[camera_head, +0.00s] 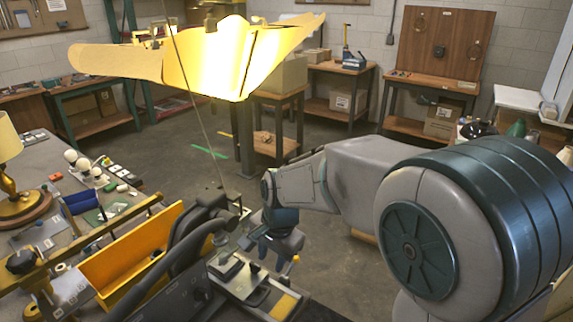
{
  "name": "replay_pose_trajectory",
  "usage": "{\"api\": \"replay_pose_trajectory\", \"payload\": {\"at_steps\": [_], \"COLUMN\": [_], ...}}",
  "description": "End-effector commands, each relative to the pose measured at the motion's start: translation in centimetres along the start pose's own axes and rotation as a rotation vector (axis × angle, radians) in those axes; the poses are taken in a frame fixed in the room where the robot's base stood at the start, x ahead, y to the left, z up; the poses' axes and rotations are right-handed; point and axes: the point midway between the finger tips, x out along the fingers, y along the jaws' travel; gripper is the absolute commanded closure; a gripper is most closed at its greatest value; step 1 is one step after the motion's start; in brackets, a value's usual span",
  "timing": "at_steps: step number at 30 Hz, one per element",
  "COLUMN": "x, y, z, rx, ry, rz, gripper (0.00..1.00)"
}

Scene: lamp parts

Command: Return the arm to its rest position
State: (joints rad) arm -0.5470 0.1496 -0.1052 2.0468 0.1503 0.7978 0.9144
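My arm reaches in from the right side, and its grey links run left toward the workbench. My gripper (268,256) is at the arm's end, low in the middle, pointing down beside the bench's right end. Its fingers are small and dark against dark parts, so whether they are open or shut is unclear. I see nothing plainly held in it. A large, brightly lit yellow lamp shade (205,58) is at the upper left, with a thin cord or rod running down past it. A table lamp with a cream shade (8,138) and brass base (22,207) stands on the bench at the left edge.
The grey workbench (45,160) holds several bulbs (82,164), a blue bin (80,203) and a yellow tray (130,262). Dark hose-like equipment (190,235) stands close left of my gripper. Open concrete floor (330,255) lies below my arm. Wooden benches (430,120) line the back wall.

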Motion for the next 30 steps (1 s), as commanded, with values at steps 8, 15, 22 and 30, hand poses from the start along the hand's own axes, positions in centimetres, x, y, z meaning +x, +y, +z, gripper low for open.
{"api": "replay_pose_trajectory", "payload": {"at_steps": [8,15,22,30], "x": [-4.6,-8.4,-9.9,-10.0], "y": [6.7,15.3,21.6,24.0], "z": [-1.5,-1.0,0.8,1.8], "rx": [-0.142,-0.351,-0.519,-0.594], "ry": [0.053,0.136,0.201,0.223], "rz": [-0.021,0.000,0.056,0.093], "gripper": [0.67,0.67,0.67,0.67]}}
